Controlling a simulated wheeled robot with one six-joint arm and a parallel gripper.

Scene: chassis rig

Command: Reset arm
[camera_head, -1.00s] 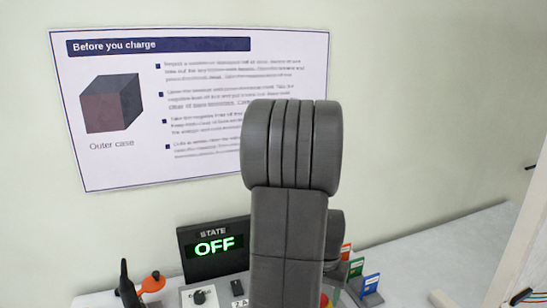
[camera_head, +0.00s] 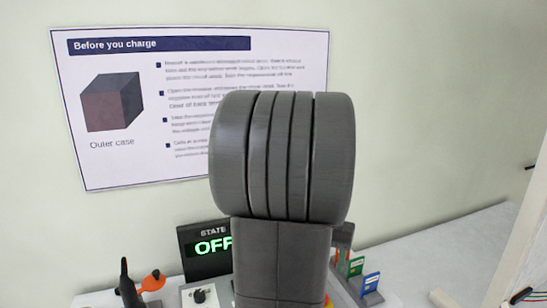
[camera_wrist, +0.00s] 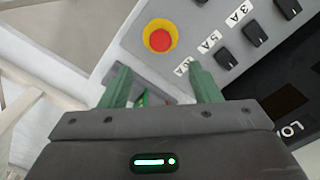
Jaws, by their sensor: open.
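My gripper (camera_wrist: 160,88) shows in the wrist view with its two green fingers apart and nothing clearly held between them. Beyond the fingers is a grey control panel (camera_wrist: 190,22) with a red button on a yellow ring (camera_wrist: 159,38) and several black switches labelled 3A, 5A and another. In the head view my arm's grey joint and link fill the middle and hide part of the panel and the display; my gripper is not seen there.
A state display (camera_head: 207,250) with green letters, partly hidden, stands behind the panel's black knob (camera_head: 199,295). An orange-and-black tool (camera_head: 152,281) is at left. Coloured cards (camera_head: 371,283) stand right of my arm. A poster (camera_head: 190,160) hangs on the wall. The table's right side (camera_head: 440,255) is clear.

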